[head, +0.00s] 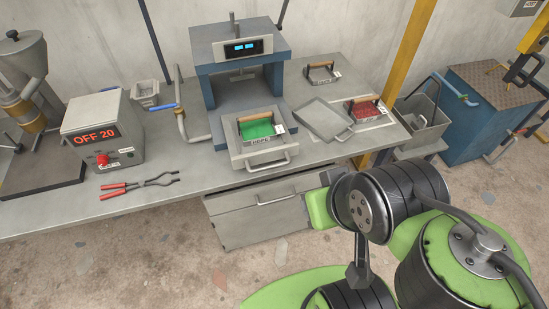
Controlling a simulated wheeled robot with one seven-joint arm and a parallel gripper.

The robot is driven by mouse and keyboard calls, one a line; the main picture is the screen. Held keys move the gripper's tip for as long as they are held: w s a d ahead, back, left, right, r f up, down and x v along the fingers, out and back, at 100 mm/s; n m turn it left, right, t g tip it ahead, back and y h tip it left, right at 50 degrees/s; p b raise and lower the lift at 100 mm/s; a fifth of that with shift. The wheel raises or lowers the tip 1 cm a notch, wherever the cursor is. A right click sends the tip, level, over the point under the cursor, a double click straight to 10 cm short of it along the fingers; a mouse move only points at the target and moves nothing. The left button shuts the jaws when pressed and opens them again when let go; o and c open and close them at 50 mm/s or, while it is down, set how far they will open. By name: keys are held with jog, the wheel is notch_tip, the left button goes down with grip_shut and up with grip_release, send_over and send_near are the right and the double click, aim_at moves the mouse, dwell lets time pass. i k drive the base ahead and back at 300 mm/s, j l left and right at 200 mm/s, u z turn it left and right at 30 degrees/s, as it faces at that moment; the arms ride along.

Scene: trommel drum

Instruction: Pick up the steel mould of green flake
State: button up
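The steel mould of green flake (259,128) sits on the pulled-out tray (257,157) at the front of the blue-grey press. It has a wooden handle along its back and a small white tag at its right. Green flake fills the part that shows. My green and black arm is at the lower right, in front of the bench and well apart from the mould. My gripper's fingers cannot be made out.
The press (237,62) stands behind the mould. A mould of red flake (364,109), an empty-looking mould (321,73) and a grey tray (322,120) are to the right. Red-handled tongs (140,186) and a control box (103,133) reading "OFF 20" are left. Bench space before the tongs is clear.

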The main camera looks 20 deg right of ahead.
aim_at(258, 128)
jog(key=i+u, duration=0.25)
jog(key=u, duration=0.15)
jog(key=i+l+u, duration=0.15)
jog(key=u, duration=0.25)
jog(key=i+l+u, duration=0.25)
jog(key=u, duration=0.15)
jog(key=i, duration=0.1)
